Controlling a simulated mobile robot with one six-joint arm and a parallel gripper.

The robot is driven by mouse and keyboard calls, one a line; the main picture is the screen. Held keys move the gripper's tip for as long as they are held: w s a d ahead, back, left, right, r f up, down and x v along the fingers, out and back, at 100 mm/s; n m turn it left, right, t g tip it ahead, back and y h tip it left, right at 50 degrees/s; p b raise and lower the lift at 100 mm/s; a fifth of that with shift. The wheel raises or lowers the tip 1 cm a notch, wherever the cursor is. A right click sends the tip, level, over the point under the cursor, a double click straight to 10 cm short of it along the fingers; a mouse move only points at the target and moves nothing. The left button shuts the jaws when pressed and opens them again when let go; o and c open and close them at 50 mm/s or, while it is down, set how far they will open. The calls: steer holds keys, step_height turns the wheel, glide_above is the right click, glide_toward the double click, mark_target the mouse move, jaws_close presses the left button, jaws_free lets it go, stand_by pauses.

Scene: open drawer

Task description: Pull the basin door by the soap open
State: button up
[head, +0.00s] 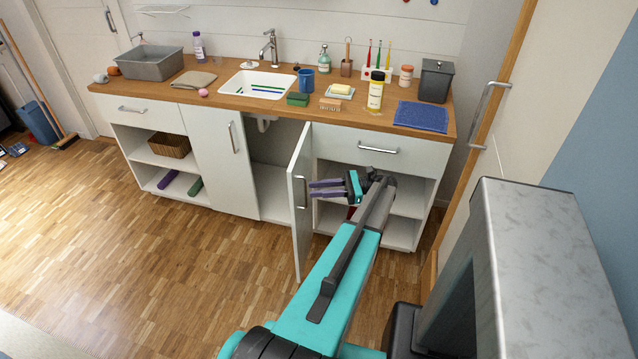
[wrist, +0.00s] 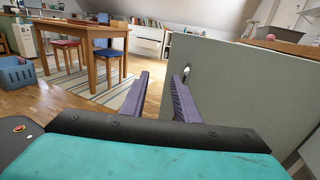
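The basin door nearer the soap (head: 341,89) is the right one of the two under the sink (head: 258,84). This white door (head: 304,220) stands swung far out from the cabinet, with a vertical metal handle (head: 300,190) near its free edge. My gripper (head: 312,189) is beside its handle face, with purple fingers apart and nothing seen between them. In the wrist view, the door panel (wrist: 235,85) fills the right side. My gripper (wrist: 165,80) reaches across its free edge, the right finger near the handle (wrist: 186,73); contact cannot be told.
The left basin door (head: 222,165) is closed. Open shelves with a drawer (head: 380,150) above are right of the open door, partly hidden by my arm. The wooden floor (head: 225,255) in front is clear. A tall door with a handle (head: 486,105) stands at the right.

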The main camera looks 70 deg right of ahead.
steer(key=s+a+p, duration=0.2)
steer(key=a+p, duration=0.7)
steer(key=p, duration=0.4)
steer(key=shift+s+a+r+p, duration=0.2)
steer(key=shift+s+r+p, duration=0.15)
steer(key=shift+s+r, duration=0.1)
stand_by(0.4)
steer(key=shift+w, duration=0.1)
stand_by(0.5)
